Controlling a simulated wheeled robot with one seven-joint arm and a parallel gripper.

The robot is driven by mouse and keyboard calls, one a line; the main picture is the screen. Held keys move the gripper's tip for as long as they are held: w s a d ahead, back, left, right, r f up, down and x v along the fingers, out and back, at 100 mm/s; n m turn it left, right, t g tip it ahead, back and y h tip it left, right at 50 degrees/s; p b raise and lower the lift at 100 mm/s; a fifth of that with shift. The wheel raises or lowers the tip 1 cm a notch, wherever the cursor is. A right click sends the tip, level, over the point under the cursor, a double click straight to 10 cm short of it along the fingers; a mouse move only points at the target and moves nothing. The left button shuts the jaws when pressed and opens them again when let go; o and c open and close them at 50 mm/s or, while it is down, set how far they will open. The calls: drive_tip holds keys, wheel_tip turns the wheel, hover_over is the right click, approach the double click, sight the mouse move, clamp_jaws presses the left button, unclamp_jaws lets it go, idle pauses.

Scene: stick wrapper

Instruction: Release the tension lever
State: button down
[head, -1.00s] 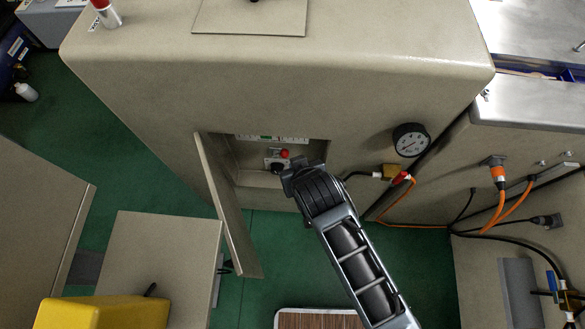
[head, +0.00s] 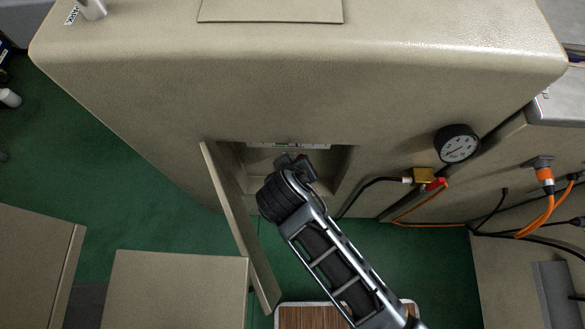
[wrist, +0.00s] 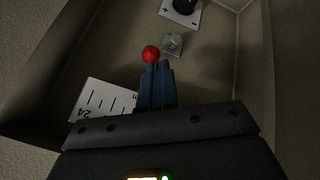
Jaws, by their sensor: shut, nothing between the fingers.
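The tension lever shows its red ball knob (wrist: 151,53) in the wrist view, inside a recessed compartment. A grey square mount (wrist: 172,44) sits just right of the knob. My gripper (wrist: 157,66) is shut and empty, its fingertips right at the knob in the picture; I cannot tell whether they touch it. In the head view my gripper (head: 294,162) reaches into the open compartment (head: 344,165) of the beige machine and hides the knob.
The compartment door (head: 238,225) stands open left of my arm. A scale plate (wrist: 104,100) and a plate with a black knob (wrist: 181,8) are inside the compartment. A pressure gauge (head: 457,143), brass valve (head: 424,178) and cables are to the right.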

drive_tip(key=shift+x, duration=1.5)
drive_tip(key=shift+d, duration=0.1)
drive_tip(key=shift+s+d+f+m+y+p, duration=0.1)
drive_tip(key=shift+d+f+m+y+p, duration=0.15)
drive_tip(key=shift+d+y, duration=0.3)
drive_tip(key=shift+d+f+m+y+p, duration=0.1)
drive_tip(key=shift+d+f+y+p, duration=0.15)
drive_tip(key=shift+d+y, duration=0.3)
drive_tip(key=shift+d, duration=0.1)
drive_tip(key=shift+r, duration=0.1)
